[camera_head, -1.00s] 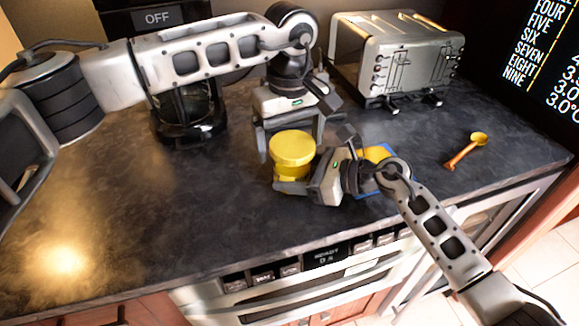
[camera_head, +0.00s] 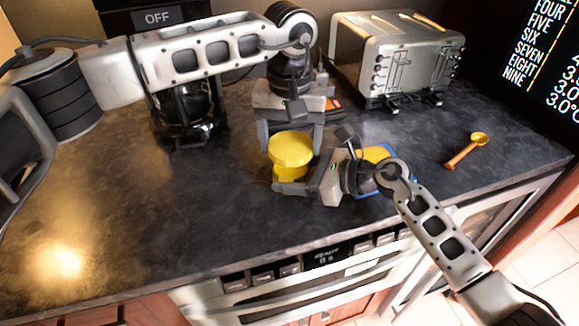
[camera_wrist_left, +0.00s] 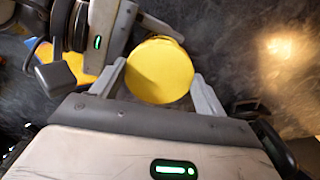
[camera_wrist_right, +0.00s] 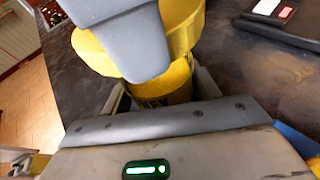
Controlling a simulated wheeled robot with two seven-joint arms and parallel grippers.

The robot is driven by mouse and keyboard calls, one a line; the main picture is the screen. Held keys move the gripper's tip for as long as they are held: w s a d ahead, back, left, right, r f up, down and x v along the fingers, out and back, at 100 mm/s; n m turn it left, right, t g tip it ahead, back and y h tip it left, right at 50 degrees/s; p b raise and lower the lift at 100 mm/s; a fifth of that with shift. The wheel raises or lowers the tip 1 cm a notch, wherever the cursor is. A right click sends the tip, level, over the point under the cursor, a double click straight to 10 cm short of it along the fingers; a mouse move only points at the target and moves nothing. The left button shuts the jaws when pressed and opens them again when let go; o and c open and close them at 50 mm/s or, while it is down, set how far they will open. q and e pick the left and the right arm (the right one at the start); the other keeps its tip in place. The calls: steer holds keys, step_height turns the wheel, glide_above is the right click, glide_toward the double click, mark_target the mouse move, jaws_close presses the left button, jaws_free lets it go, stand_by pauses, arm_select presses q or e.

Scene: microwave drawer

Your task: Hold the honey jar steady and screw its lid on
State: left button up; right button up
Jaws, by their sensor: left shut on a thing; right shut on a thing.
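The honey jar (camera_head: 289,174) stands upright on the dark counter, mostly hidden under its wide yellow lid (camera_head: 291,147). The lid sits on top of the jar and looks about level; the thread is hidden. My left gripper (camera_head: 291,141) reaches down from behind and is shut on the lid, one finger on each side, as the left wrist view shows with the lid (camera_wrist_left: 160,70) between the fingers. My right gripper (camera_head: 300,178) comes in low from the right, shut on the jar body (camera_wrist_right: 165,88) below the lid. A left finger blocks part of the right wrist view.
A steel toaster (camera_head: 395,58) stands behind to the right, and a coffee maker (camera_head: 190,115) behind to the left. A yellow spoon with a wooden handle (camera_head: 465,151) lies at right. A blue and yellow item (camera_head: 374,154) is partly hidden behind my right gripper. The left counter is clear.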

arm_select(q)
steer(key=m, duration=0.3)
steer(key=shift+s+a+m, duration=0.1)
steer(key=shift+m, duration=0.3)
steer(key=m, duration=0.3)
steer(key=shift+s, duration=0.1)
steer(key=shift+c, duration=0.3)
steer(key=o, duration=1)
